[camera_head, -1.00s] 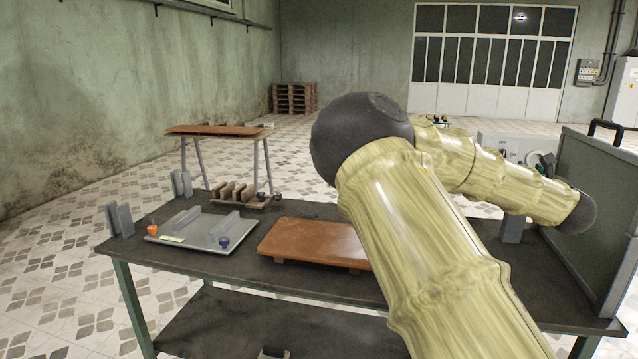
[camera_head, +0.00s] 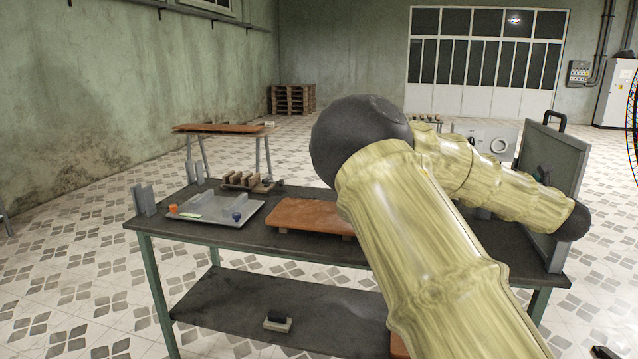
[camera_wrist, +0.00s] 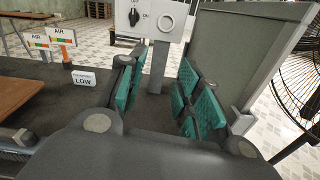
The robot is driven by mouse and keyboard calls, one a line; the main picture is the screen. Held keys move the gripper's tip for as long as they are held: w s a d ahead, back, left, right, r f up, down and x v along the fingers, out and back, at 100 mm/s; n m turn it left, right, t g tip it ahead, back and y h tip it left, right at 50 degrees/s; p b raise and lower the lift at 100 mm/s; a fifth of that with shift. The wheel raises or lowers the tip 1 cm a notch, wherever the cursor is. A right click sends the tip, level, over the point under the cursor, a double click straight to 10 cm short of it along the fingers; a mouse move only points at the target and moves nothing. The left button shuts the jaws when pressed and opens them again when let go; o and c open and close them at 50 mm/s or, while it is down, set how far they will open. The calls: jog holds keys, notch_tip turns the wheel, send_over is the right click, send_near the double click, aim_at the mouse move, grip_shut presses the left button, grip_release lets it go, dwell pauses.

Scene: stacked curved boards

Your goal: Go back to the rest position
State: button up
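My gripper (camera_wrist: 170,88) shows in the wrist view with its two teal-padded fingers spread apart and nothing held between them. A grey upright post stands behind the gap. In the head view my arm is folded across the right half of the picture, in front of the right part of the dark workbench (camera_head: 235,238), and my gripper cannot be made out there. A brown curved board (camera_head: 305,215) lies on low supports at the middle of the bench. It also shows at the left of the wrist view (camera_wrist: 20,92).
A grey fixture plate (camera_head: 245,208) and a rack of brown blocks (camera_head: 240,180) stand on the bench's left part. A framed panel (camera_head: 560,160) stands at its right end. A second table with a board (camera_head: 225,128) is behind. A fan (camera_wrist: 300,65) stands right.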

jog(key=s+f+m+g, duration=0.2)
jog(key=s+f+m, duration=0.1)
jog(key=f, duration=0.7)
jog(key=s+f+m+g, duration=0.15)
jog(key=f+m, duration=0.25)
jog(key=f, duration=0.5)
jog(key=s+f+m+g, duration=0.1)
jog(key=s+f+m, duration=0.25)
jog(key=f, duration=0.65)
jog(key=s+a+f+m+g, duration=0.35)
jog(key=s+f, duration=0.45)
jog(key=f, duration=0.3)
jog(key=s+a+f+m+g, duration=0.2)
jog(key=s+a+f+m, duration=0.25)
jog(key=s+f, duration=0.55)
jog(key=s+a+f+m+g+y, duration=0.25)
jog(key=s+a+f+m, duration=0.4)
jog(key=s+a, duration=0.5)
jog(key=s+a+f+m+g+y, duration=0.2)
jog(key=s+a+f+m+g, duration=0.35)
jog(key=s, duration=0.85)
jog(key=s+a+r+m+p, duration=0.1)
jog(key=a+r+p, duration=0.4)
jog(key=r+p, duration=0.5)
jog(key=shift+s+r+t+p, duration=0.4)
jog(key=shift+s+p, duration=0.5)
jog(key=shift+p, duration=0.15)
